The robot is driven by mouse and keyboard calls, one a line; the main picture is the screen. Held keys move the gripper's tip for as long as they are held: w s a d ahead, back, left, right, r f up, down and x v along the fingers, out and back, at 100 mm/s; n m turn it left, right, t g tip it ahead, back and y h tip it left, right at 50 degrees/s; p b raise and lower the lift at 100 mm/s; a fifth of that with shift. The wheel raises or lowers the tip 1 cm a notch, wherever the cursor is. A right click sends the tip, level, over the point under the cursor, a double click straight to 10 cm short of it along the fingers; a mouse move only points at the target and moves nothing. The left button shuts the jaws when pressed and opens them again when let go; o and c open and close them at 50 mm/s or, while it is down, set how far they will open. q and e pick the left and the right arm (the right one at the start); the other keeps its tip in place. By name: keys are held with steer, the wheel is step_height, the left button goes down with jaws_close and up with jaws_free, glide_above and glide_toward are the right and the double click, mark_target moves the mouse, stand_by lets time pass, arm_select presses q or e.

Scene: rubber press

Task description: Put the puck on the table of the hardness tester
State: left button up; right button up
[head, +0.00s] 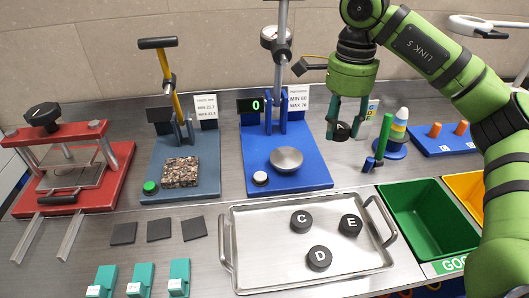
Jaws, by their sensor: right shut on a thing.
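My right gripper (345,126) is shut on a small black puck (342,132) and holds it in the air, right of the hardness tester. The hardness tester (318,178) has a blue base, a post with a dial and a display reading 0. Its round silver table (286,157) is bare. The held puck is apart from this table, to its right and higher in the picture. Any letter on the held puck is hidden. My left gripper is not in view.
A steel tray (252,262) in front holds pucks C (301,221), D (319,258) and E (350,225). A blue gauge (205,184) with a speckled slab stands left of the tester. Green and yellow bins (420,213) and a ring stack (397,130) are on the right.

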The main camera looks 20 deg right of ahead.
steer(key=p, duration=0.3)
glide_above(286, 157)
step_height(286, 157, down, 7)
steer(key=shift+d+r, duration=0.15)
step_height(286, 157, down, 3)
steer(key=shift+f+p, duration=0.1)
steer(key=shift+p, duration=0.2)
steer(key=shift+f, duration=0.45)
steer(key=shift+f, duration=0.1)
steer(key=o, duration=1.1)
steer(key=shift+r, duration=0.3)
step_height(286, 157, up, 12)
steer(key=shift+f+b, duration=0.15)
steer(key=shift+b, duration=1)
